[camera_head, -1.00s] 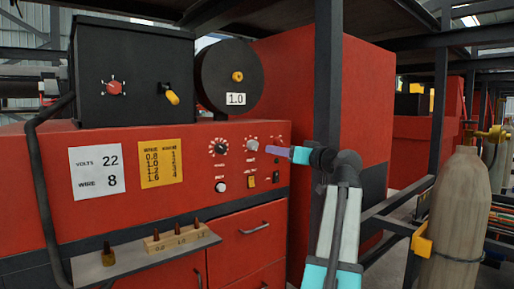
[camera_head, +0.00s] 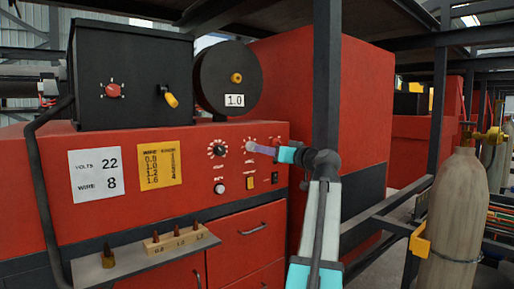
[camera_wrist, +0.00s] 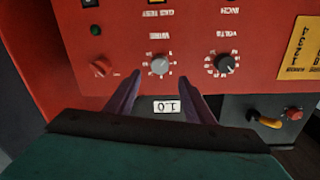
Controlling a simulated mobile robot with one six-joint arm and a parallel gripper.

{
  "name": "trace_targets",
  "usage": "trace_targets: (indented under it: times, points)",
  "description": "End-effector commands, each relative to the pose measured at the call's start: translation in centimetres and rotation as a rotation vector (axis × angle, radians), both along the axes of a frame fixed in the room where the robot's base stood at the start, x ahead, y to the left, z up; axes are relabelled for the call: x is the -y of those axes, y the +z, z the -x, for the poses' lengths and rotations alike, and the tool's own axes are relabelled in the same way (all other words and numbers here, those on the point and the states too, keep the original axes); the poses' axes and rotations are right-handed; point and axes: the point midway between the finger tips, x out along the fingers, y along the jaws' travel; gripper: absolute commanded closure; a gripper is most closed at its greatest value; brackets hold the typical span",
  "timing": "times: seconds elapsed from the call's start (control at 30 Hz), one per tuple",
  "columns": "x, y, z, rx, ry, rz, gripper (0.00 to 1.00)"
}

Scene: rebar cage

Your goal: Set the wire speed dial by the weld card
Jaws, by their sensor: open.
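The white weld card (camera_head: 96,186) on the red welder front reads VOLTS 22, WIRE 8. The grey wire dial (camera_wrist: 160,64), labelled WIRE, has a ring of marks. Its setting is too small to read. In the head view the wire dial is largely covered by my fingers. My gripper (camera_head: 254,147) is up at the panel, pointing left at this dial. In the wrist view, my gripper's two purple fingers (camera_wrist: 161,75) are apart, with the dial framed between their tips. I cannot tell whether they touch it.
The black volts dial (camera_wrist: 224,64) sits beside the wire dial, and a red knob (camera_wrist: 103,69) is on its other side. A yellow chart (camera_head: 160,164) hangs by the card. A shelf (camera_head: 130,262) with several tips juts out below. A dark post (camera_head: 327,80) stands near my arm.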

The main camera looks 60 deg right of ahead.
Motion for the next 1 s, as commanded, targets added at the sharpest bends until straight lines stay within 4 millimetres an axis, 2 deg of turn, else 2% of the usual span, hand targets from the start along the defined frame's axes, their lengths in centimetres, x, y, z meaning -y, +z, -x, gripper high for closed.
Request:
trace_targets:
  times: [0.3,0.5,0.97,1.0]
  points:
    - [1.8,0.2,-4.4,-0.001,0.001,0.0,0.52]
    - [2.5,0.1,-6.2,0.0,0.0,0.0,0.52]
    - [2.8,0.0,-6.9,0.0,-0.002,0.0,0.52]
    - [2.8,0.0,-6.9,0.0,-0.002,0.0,0.58]
